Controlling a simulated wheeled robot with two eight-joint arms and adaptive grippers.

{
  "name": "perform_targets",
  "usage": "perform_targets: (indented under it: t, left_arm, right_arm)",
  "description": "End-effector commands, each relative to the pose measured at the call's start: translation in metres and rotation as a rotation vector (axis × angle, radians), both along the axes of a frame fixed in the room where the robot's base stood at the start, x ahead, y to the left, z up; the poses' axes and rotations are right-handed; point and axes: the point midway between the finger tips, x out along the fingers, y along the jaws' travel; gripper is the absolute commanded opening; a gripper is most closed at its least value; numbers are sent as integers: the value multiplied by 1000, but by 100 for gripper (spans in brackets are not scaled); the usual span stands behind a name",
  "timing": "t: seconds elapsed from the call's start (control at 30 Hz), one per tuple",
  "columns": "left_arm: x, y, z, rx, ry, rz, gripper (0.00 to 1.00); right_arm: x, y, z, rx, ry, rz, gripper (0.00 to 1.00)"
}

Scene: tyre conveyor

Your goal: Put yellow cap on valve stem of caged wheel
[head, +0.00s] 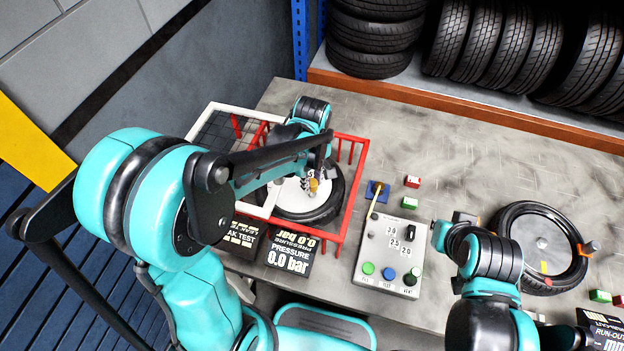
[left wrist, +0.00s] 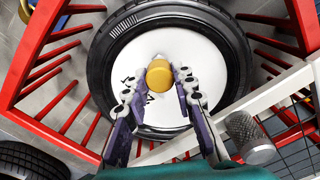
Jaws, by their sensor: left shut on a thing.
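The yellow cap (head: 313,185) is between the fingertips of my left gripper (head: 312,180), which is shut on it. In the left wrist view the cap (left wrist: 159,76) shows over the white disc of the caged wheel (left wrist: 195,58), with the fingertips of my left gripper (left wrist: 159,84) on either side. The wheel (head: 325,212) lies flat inside the red cage (head: 358,165). The valve stem is not visible; the cap and fingers cover that spot. I cannot tell whether the cap touches the wheel. My right arm is at the right, but its fingers do not show.
The white-framed cage lid (head: 192,125) stands open at the left. A control box (head: 388,258) with several buttons is right of the cage. Tyres (head: 450,38) line the back shelf.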

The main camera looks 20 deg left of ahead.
Motion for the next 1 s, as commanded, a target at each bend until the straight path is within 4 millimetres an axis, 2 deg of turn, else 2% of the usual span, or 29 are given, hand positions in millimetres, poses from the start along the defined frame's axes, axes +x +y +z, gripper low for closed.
perform_targets:
  t: [0.77,0.8,0.87,1.0]
  left_arm:
    - [0,0,-20,0,0,0,11]
    - [0,0,-20,0,0,0,33]
    - [0,0,-19,0,0,0,49]
    - [0,0,-19,0,0,0,50]
  right_arm:
    - [0,0,-17,0,0,0,0]
    - [0,0,-17,0,0,0,0]
    - [0,0,-16,0,0,0,0]
    - [0,0,-16,0,0,0,0]
